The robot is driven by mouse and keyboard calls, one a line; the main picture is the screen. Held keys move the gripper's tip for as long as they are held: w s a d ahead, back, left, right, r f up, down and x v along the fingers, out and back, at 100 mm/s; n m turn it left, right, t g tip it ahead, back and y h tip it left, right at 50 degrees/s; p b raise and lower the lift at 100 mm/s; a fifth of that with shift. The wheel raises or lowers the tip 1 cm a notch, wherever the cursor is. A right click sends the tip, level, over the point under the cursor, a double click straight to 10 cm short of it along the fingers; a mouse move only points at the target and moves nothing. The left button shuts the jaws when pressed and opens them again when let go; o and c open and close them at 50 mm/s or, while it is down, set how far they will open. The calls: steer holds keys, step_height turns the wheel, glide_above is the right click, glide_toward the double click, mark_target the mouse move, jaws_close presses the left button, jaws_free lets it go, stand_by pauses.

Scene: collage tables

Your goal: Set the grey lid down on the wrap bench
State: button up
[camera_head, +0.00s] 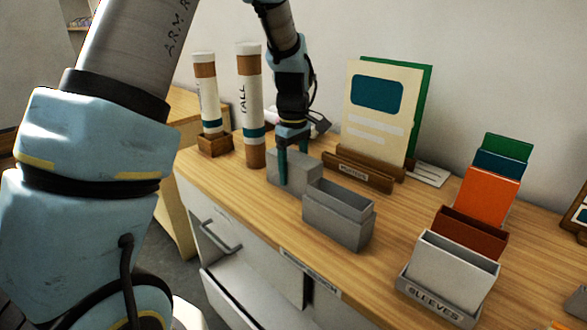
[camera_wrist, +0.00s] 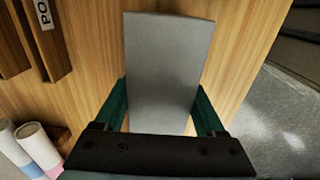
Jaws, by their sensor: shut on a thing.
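The grey lid (camera_head: 309,173) is at the front left part of the wooden wrap bench (camera_head: 395,215), beside an open grey box (camera_head: 338,218). My gripper (camera_head: 293,166) points down, with one teal finger on each side of the lid. In the wrist view the lid (camera_wrist: 167,60) lies between the teal fingers of my gripper (camera_wrist: 162,108), its flat grey face filling the middle. The lid is low, at or just above the bench top; I cannot tell whether its underside touches the wood.
Two tall tubes (camera_head: 250,105) stand left of the lid, one in a small wooden holder (camera_head: 216,145). A wooden poster rack (camera_head: 360,172) stands behind the box. A sleeves rack (camera_head: 440,300) with coloured cards is at the right. Bare wood lies between the box and that rack.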

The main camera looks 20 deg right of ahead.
steer(key=o, duration=1.3)
steer(key=shift+f, duration=0.1)
step_height(320, 180, up, 12)
steer(key=shift+r+b, duration=0.2)
steer(key=shift+b, duration=0.65)
steer(key=a+f+m, duration=0.1)
steer(key=a+f, duration=0.2)
steer(key=a, duration=0.5)
steer(key=a+f+m, duration=0.2)
steer(key=a+f, duration=0.1)
steer(key=a, duration=0.5)
steer(key=s+a+f+m, duration=0.1)
steer(key=s+a, duration=0.2)
steer(key=a, duration=0.1)
steer(key=s+a+f+m+t, duration=0.1)
steer(key=s+a+f, duration=0.1)
steer(key=a, duration=0.2)
steer(key=s+a+f+m, duration=0.1)
steer(key=s+a, duration=0.2)
steer(key=a, duration=0.1)
steer(key=shift+s+a+f+m+t, duration=0.1)
steer(key=shift+s+f+m+t, duration=0.15)
steer(key=shift+s+m+t, duration=0.05)
